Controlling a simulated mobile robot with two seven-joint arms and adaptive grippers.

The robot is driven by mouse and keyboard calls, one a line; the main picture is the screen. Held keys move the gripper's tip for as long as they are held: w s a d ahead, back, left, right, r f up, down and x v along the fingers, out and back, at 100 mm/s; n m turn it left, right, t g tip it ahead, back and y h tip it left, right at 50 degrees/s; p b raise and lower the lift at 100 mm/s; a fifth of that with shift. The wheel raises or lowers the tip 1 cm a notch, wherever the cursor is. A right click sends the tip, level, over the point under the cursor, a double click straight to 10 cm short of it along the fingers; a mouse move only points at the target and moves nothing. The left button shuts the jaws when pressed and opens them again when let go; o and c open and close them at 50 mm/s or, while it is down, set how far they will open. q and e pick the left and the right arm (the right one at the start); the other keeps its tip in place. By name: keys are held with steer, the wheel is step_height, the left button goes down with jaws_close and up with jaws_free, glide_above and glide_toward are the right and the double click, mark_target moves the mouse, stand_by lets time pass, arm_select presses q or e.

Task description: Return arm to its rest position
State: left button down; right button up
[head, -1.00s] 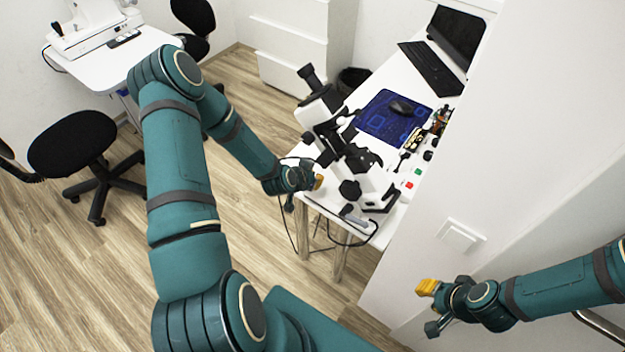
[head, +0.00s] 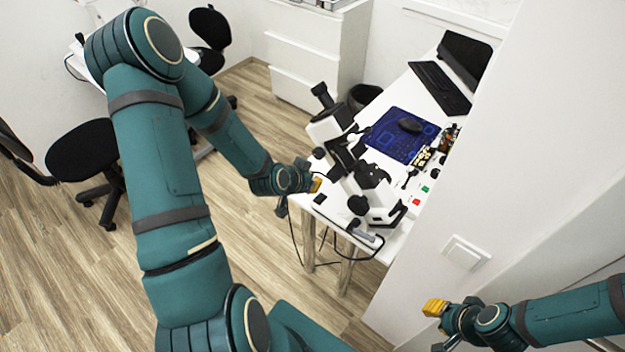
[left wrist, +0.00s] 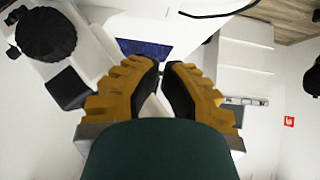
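My left arm (head: 160,165) comes up from the bottom, bends at the top left and reaches back down to the middle. Its gripper (head: 316,185) is over the near left corner of the white desk, just left of the microscope (head: 345,150). In the left wrist view the yellow fingertips (left wrist: 161,66) nearly meet, with nothing seen held between them. My right arm (head: 570,318) comes in from the lower right. Its yellow-tipped gripper (head: 435,307) is in front of the white wall; its finger gap is hidden.
The desk (head: 388,92) carries a blue mat (head: 390,145), mouse (head: 410,125), keyboard (head: 440,88) and small parts. A white wall panel (head: 510,150) with a switch (head: 465,253) borders the right. Chairs (head: 85,150) stand left; wooden floor (head: 60,260) is open.

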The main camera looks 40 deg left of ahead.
stand_by(0.4)
arm_select(q)
steer(key=s+d+f+n+g+h+b, duration=0.1)
steer(key=s+d+f+g, duration=0.1)
steer(key=s+d+f, duration=0.2)
steer(key=s+d+f+n+g+h+b, duration=0.1)
steer(key=s+d+f, duration=0.3)
steer(key=d, duration=0.7)
steer(key=s+d+f+n+g+h+b, duration=0.1)
steer(key=s+d+f+g+b, duration=0.1)
steer(key=s+d+f+g, duration=0.2)
steer(key=d, duration=0.3)
steer(key=shift+d+f+b, duration=0.3)
steer(key=shift+b, duration=0.05)
